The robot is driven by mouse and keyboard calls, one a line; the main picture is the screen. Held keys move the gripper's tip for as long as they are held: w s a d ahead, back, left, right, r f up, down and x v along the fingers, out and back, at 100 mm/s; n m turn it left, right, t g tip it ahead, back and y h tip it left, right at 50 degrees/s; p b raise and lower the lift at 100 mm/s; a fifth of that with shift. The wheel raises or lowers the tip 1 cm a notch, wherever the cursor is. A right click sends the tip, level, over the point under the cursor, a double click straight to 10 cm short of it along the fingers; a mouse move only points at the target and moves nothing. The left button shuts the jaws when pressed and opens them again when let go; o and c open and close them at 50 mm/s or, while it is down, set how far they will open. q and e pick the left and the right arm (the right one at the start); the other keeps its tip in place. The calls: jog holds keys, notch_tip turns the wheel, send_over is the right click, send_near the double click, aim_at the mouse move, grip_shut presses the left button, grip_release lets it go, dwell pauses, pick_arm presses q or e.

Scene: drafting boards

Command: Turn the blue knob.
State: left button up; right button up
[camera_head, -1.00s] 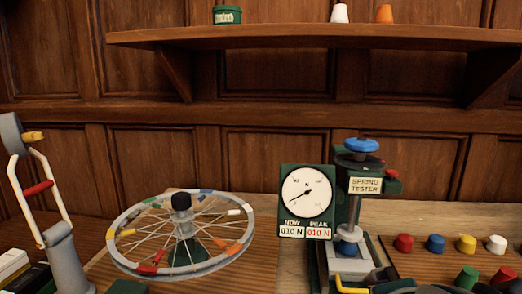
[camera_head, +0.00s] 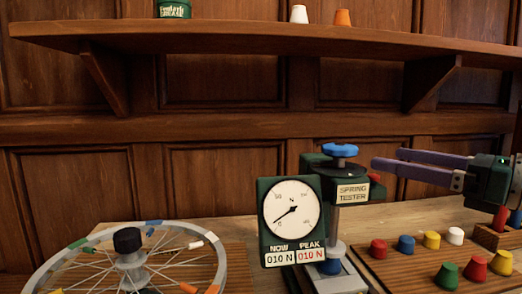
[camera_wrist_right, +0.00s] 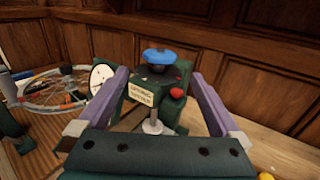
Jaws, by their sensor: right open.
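The blue knob (camera_head: 340,150) sits on top of the green spring tester (camera_head: 322,165), above its label plate. In the right wrist view the blue knob (camera_wrist_right: 158,56) shows beyond and between my two fingers. My right gripper (camera_head: 418,172) is open and empty, to the right of the tester, its fingers pointing left toward it. The right gripper also frames the tester in the right wrist view (camera_wrist_right: 158,118). The dial gauge (camera_head: 292,212) on the tester's left reads 010 N for both NOW and PEAK. My left gripper is not in view.
A spoked wheel (camera_head: 215,265) stands at left on the bench. A wooden board with coloured knobs (camera_head: 400,270) lies at right, below my right gripper. A red knob (camera_head: 375,178) juts from the tester's right side. A shelf (camera_head: 250,35) runs along the wall above.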

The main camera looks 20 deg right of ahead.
aim_at(357, 150)
jog(key=p+x, duration=0.1)
jog(key=x, duration=0.6)
jog(key=shift+w+a, duration=0.1)
jog(key=shift+w, duration=0.25)
jog(key=shift+x, duration=0.85)
jog(key=shift+c, duration=0.4)
